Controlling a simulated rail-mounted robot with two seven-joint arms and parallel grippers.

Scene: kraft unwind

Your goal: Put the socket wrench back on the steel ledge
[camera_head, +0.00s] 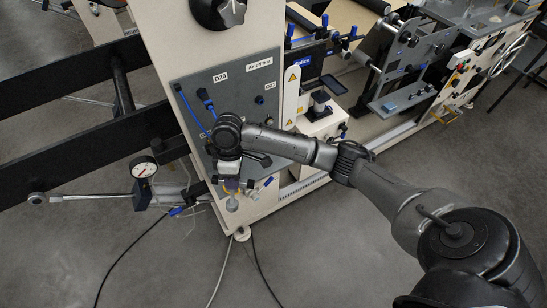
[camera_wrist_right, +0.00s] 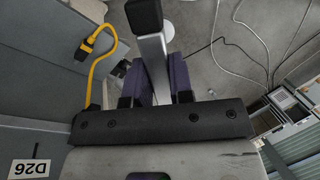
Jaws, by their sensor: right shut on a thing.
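The bar points away from the palm, over the floor. In the head view the gripper and wrist mostly hide the held piece. I cannot clearly pick out the steel ledge in either view. My left gripper is not in view.
A dial gauge (camera_head: 143,168) stands left of my right gripper, by a long silver bar with a ring end (camera_head: 80,199). A yellow cable (camera_wrist_right: 92,65) hangs on the left in the wrist view. Loose cables cross the floor.

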